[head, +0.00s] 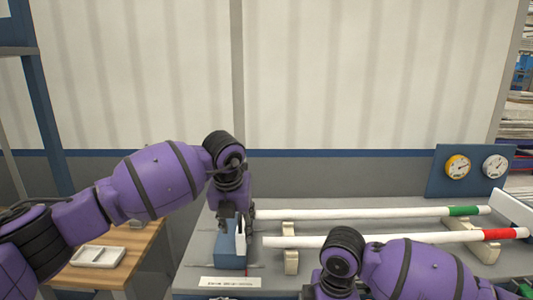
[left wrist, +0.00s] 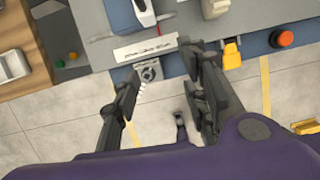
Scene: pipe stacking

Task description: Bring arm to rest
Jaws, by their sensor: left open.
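My left arm reaches in from the left in the head view, and my left gripper (head: 236,212) points down at the left end of the workbench, in front of or over a blue block (head: 229,250). In the left wrist view its two black fingers (left wrist: 160,65) are spread apart with nothing between them. A white pipe with a green band (head: 370,213) and a white pipe with a red band (head: 400,238) lie roughly side by side along the bench. My right arm's purple links show at lower right; its gripper is not visible.
Pale supports (head: 291,262) stand under the pipes. A blue panel with two gauges (head: 438,185) stands at the back right. A wooden table with a white tray (head: 98,257) is at the left. A red button (left wrist: 283,38) sits near the bench's front edge in the wrist view.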

